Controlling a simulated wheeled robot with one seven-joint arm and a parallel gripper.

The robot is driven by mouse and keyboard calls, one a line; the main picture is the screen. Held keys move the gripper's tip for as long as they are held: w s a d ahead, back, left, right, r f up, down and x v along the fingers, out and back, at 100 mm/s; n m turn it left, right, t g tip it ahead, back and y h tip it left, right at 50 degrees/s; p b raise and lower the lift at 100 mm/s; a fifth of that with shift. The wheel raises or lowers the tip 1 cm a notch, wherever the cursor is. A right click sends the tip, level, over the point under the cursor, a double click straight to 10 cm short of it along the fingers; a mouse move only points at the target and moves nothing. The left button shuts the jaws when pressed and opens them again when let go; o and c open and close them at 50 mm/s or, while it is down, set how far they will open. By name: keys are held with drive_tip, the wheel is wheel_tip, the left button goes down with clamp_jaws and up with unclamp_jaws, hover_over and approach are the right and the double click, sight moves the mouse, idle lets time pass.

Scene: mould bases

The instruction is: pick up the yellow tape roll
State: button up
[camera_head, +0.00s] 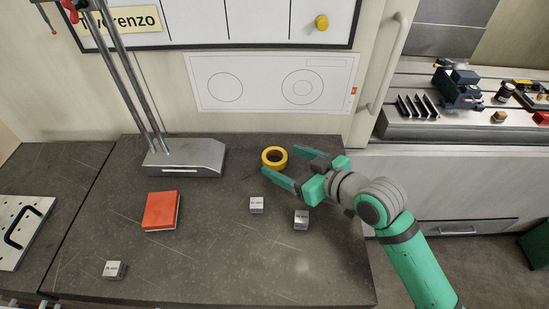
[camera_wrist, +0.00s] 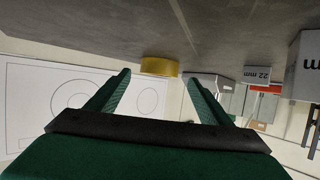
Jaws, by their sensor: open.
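The yellow tape roll (camera_head: 274,157) lies flat on the dark worktop (camera_head: 230,270) near its back edge, with its hole facing up. My gripper (camera_head: 281,167) is open just to the right of the roll, with its green fingers pointing left toward it. In the head view the near finger passes close to the roll's front side; I cannot tell whether they touch. In the wrist view the roll (camera_wrist: 159,67) shows beyond the fingertips, between the two fingers (camera_wrist: 157,82). Nothing is held.
Small grey blocks (camera_head: 256,205) (camera_head: 301,219) stand in front of the gripper, and another (camera_head: 114,270) is at front left. A red book-like block (camera_head: 161,210) and a metal stand base (camera_head: 185,158) are to the left. The worktop's front middle is clear.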

sight(277, 157)
drive_tip(key=shift+x, duration=1.85)
drive_tip(key=shift+d+f, duration=0.1)
drive_tip(key=c, duration=1.2)
drive_tip(key=shift+o, duration=0.2)
